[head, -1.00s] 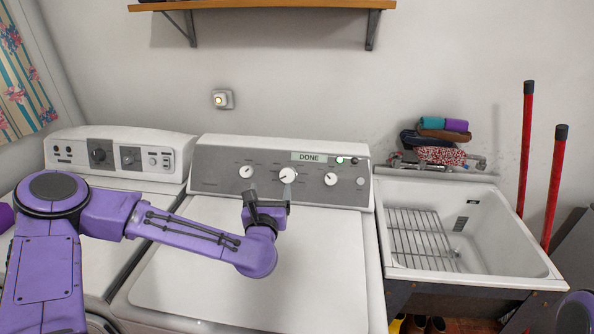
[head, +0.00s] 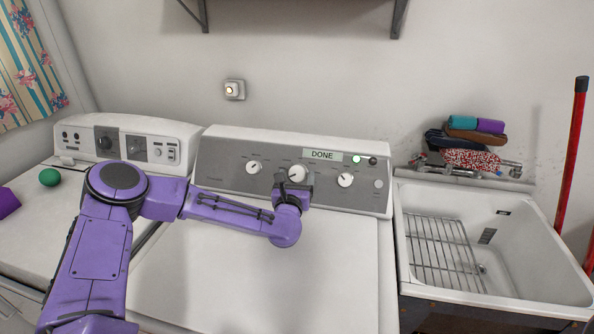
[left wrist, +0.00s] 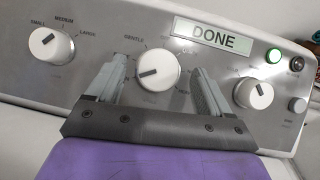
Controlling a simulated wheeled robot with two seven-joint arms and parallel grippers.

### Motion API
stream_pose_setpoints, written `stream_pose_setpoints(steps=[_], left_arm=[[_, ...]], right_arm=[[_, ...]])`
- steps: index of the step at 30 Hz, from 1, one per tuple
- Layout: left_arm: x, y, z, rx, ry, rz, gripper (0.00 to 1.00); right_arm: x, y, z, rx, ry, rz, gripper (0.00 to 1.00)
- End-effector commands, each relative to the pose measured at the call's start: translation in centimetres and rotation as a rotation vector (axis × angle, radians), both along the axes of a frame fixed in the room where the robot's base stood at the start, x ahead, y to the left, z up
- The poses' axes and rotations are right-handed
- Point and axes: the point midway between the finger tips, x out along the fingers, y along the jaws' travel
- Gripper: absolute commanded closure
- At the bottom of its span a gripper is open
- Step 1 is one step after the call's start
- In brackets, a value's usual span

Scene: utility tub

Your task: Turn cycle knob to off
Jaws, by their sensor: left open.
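The cycle knob is the large white middle knob (head: 299,173) on the grey washer panel (head: 225,172), under a display reading DONE (head: 322,155). In the left wrist view this knob (left wrist: 157,69) has a dark pointer line, with GENTLE printed at its upper left. My left gripper (head: 288,178) is at the panel, partly in front of the knob. In the left wrist view its fingers (left wrist: 154,82) are open, one on each side of the knob; I cannot tell whether they touch it. My right gripper is not in view.
Smaller knobs sit left (head: 254,167) and right (head: 345,180) of it. A green light (head: 357,159) is lit. A sink (head: 510,295) with a wire rack stands at the right. A green ball (head: 49,177) lies on the left machine.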

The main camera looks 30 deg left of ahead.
Motion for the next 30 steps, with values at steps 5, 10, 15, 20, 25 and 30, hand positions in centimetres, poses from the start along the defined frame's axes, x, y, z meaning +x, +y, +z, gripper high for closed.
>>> stream_pose_setpoints(steps=[5,10,15,20,25,30], left_arm=[[1.6,0.6,0.1,-0.001,-0.001,0.000,0.19],[1.7,0.6,0.0,-0.001,0.000,0.000,0.19],[1.7,0.7,0.0,-0.001,-0.001,0.001,0.49],[1.7,0.7,0.0,0.000,-0.001,0.001,0.75],[1.7,0.7,-0.1,0.010,0.002,-0.005,0.75],[1.6,0.8,-0.3,0.055,0.014,-0.031,0.75]], right_arm=[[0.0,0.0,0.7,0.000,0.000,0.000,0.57],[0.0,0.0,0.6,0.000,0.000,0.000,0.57],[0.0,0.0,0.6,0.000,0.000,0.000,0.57],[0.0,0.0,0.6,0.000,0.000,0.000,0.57],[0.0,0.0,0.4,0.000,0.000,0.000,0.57],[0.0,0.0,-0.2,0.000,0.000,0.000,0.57]])
